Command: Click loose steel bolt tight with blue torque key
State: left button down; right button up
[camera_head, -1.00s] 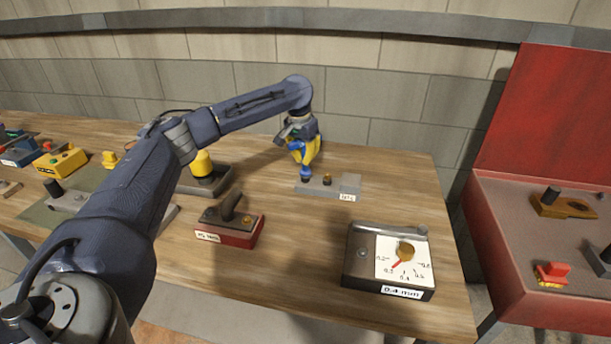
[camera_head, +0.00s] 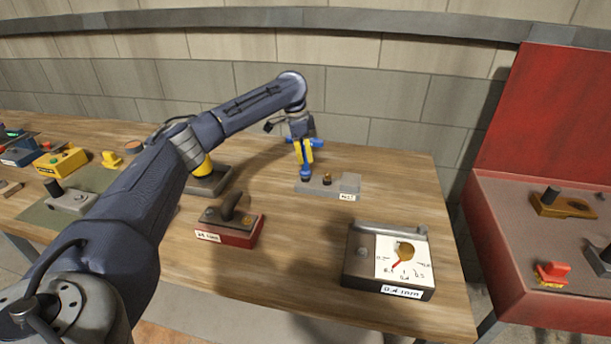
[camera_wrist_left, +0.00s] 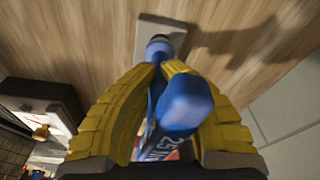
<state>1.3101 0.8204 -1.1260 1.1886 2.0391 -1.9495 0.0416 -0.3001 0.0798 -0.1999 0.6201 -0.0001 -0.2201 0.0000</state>
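My left gripper (camera_head: 304,158) has its yellow fingers closed around the blue torque key (camera_head: 306,173) above the small grey block (camera_head: 349,183). The key's socket end points down at a dark bolt head at the block's left part. In the left wrist view, the key (camera_wrist_left: 184,102) lies between the two yellow fingers. There its round end meets or nearly meets the dark bolt (camera_wrist_left: 158,38) on the grey block (camera_wrist_left: 148,28); whether it is seated cannot be told. A brownish bolt (camera_head: 327,179) stands on the block to the right. My right gripper is not shown.
A red block with a dark handle (camera_head: 229,228) and a dial box (camera_head: 361,262) stand nearer on the wooden table (camera_head: 300,270). A grey fixture (camera_head: 215,181) and a yellow box (camera_head: 62,163) are to the left. An open red case (camera_head: 530,285) is at right.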

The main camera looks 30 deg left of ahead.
pick_arm(q)
jog(key=m, duration=0.4)
jog(key=shift+f+g, duration=0.1)
jog(key=shift+g, duration=0.2)
jog(key=shift+a+m, duration=0.1)
jog(key=shift+m, duration=1.6)
jog(key=shift+r, duration=0.2)
jog(key=shift+w+r, duration=0.1)
jog(key=shift+r, duration=0.45)
